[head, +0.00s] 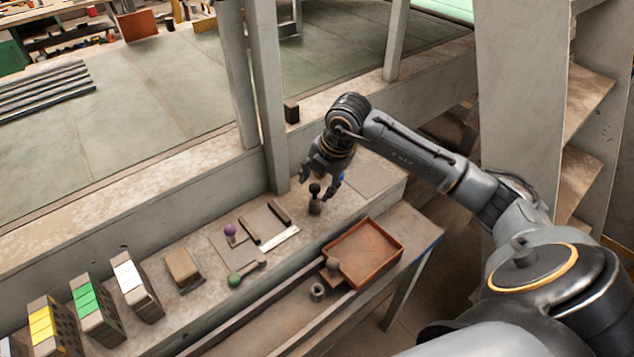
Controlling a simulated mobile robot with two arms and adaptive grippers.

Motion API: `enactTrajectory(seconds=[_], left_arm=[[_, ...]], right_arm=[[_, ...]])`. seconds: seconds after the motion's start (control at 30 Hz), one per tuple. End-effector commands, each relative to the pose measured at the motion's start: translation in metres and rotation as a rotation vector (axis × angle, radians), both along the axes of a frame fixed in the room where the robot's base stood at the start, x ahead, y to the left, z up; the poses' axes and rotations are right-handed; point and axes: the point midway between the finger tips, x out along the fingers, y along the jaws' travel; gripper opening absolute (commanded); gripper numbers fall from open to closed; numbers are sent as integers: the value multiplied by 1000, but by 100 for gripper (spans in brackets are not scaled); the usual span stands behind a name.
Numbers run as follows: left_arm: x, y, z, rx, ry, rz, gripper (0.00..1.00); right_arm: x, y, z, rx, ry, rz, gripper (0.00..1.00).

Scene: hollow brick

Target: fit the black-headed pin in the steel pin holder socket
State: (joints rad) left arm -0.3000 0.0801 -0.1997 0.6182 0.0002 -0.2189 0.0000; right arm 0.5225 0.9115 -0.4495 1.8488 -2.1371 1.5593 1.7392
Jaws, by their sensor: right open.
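The black-headed pin (315,189) stands upright on the ledge, its round dark head at the top. Its lower part sits in or on a dark, short round base (315,207); I cannot tell which. My right gripper (318,185) is open above and around the pin's head, with one finger on each side; contact cannot be made out. A small grey ring-shaped socket (317,292) stands on the lower bench, left of the rust-brown tray. I cannot tell for sure which piece is the steel pin holder. My left gripper is not in view.
The rust-brown tray (372,249) sits on the lower bench. A purple-headed pin (230,231), a green-headed pin (236,279) and dark bars (279,213) lie left of my gripper. Yellow, green and white blocks (127,272) line the ledge. A post (268,100) rises close behind the gripper.

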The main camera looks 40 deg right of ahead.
Motion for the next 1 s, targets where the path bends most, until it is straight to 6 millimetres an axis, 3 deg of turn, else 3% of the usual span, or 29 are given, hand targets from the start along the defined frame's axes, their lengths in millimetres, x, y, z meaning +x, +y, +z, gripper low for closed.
enactTrajectory(seconds=[0.17,0.6,0.77,1.0], left_arm=[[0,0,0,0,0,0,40],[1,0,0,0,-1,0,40],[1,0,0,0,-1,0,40],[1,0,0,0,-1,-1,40]], right_arm=[[-4,-2,19,-1,-5,1,52],[-29,-11,100,-2,-4,-1,52],[-34,-12,112,-1,-3,-1,52],[-35,-12,114,0,-1,0,52]])
